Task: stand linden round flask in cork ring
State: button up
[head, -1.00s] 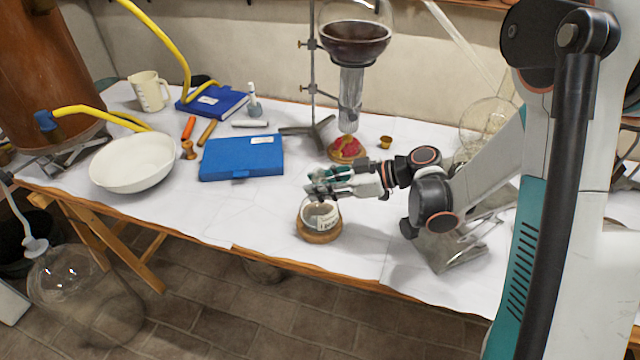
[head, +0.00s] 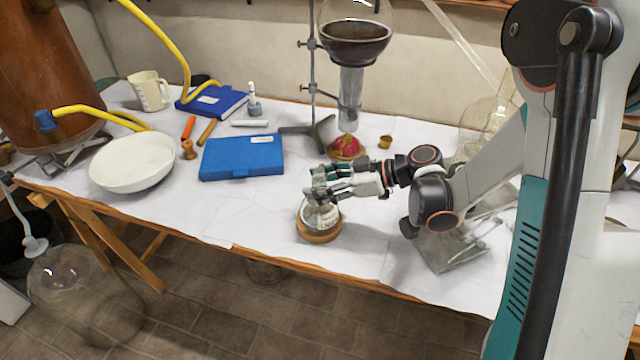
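The round flask (head: 321,216) is small and clear, with a pale label whose text is too small to read. It sits upright in the brown cork ring (head: 318,236) near the table's front edge. My gripper (head: 322,180) reaches in from the right at the height of the flask's neck. Its fingers overlap the neck and hide most of it. I cannot tell whether the fingers are closed on the neck or apart from it.
A blue case (head: 242,157) lies left of the ring, and a white bowl (head: 134,162) stands further left. Behind are a metal stand (head: 312,100) and a red-and-gold object (head: 346,147). A clear glass flask (head: 490,125) stands at the back right.

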notch_tip(320, 180, up, 10)
jog(key=shift+r, duration=0.15)
jog(key=w+d+r+m+t+h, duration=0.2)
jog(key=w+d+r+m+t, duration=0.15)
jog(key=r+t, duration=0.55)
jog(key=w+d+r+m+t+h, duration=0.15)
jog(key=d+r+t, duration=0.3)
jog(key=r, duration=0.75)
jog(key=s+d+r+m+t+h, duration=0.1)
jog(key=d+r+m+t+h, duration=0.1)
jog(key=d+m+h, duration=0.4)
jog(key=s+d+f+m+g+h, duration=0.55)
jog(key=s+d+f+h, duration=0.2)
jog(key=s+f, duration=0.35)
jog(key=s+a+f+g+y, duration=0.2)
jog(key=s+f+g, duration=0.1)
jog(key=s+f, duration=0.2)
jog(key=s+a+f+n+g+y, duration=0.1)
jog(key=s+a+f+g, duration=0.2)
jog(key=s+f, duration=0.3)
jog(key=s, duration=0.2)
jog(key=shift+s+f+g+y, duration=0.3)
jog(key=shift+s+y, duration=0.05)
jog(key=shift+y, duration=0.05)
